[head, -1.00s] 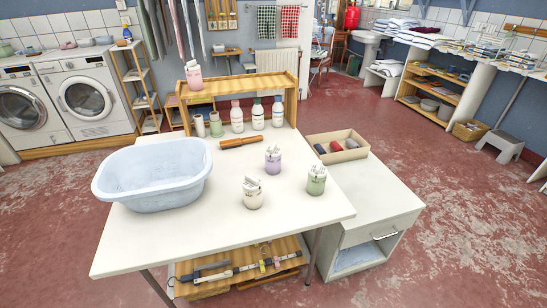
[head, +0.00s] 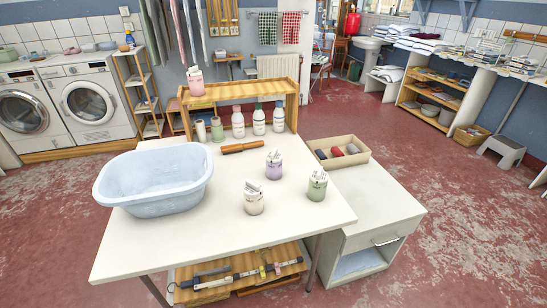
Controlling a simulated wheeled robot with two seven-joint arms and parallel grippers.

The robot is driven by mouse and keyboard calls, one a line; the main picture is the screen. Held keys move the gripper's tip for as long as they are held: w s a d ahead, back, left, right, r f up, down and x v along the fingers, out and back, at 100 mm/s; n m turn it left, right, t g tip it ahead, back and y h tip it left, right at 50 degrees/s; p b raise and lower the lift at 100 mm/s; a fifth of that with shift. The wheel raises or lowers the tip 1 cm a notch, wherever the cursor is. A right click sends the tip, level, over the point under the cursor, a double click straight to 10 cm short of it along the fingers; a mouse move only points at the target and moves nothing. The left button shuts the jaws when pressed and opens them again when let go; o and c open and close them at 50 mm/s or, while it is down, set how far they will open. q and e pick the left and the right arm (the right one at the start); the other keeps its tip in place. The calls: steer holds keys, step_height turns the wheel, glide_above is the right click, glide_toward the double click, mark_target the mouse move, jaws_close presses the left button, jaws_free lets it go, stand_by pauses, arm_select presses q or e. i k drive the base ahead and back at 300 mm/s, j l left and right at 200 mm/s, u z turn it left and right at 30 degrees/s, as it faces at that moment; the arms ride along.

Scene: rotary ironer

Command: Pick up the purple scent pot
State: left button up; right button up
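The purple scent pot (head: 274,166) stands upright on the white table (head: 190,248), right of the middle. White sticks or tags show at its top. A cream pot (head: 253,200) stands in front of it and to the left. A green pot (head: 317,187) stands to its right and a little nearer. A pink pot (head: 195,83) stands on top of the wooden shelf at the table's back. Neither of my grippers is in the head view.
A pale blue basin (head: 153,180) fills the table's left side. A wooden-handled tool (head: 241,147) lies behind the purple pot. Several bottles stand under the wooden shelf (head: 245,92). An open box (head: 338,152) sits on the cabinet (head: 375,205) at right. The table's front is clear.

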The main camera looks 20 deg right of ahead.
mark_target(274, 170)
steer(key=i+l, duration=0.9)
steer(key=l, duration=0.2)
steer(key=i, duration=0.35)
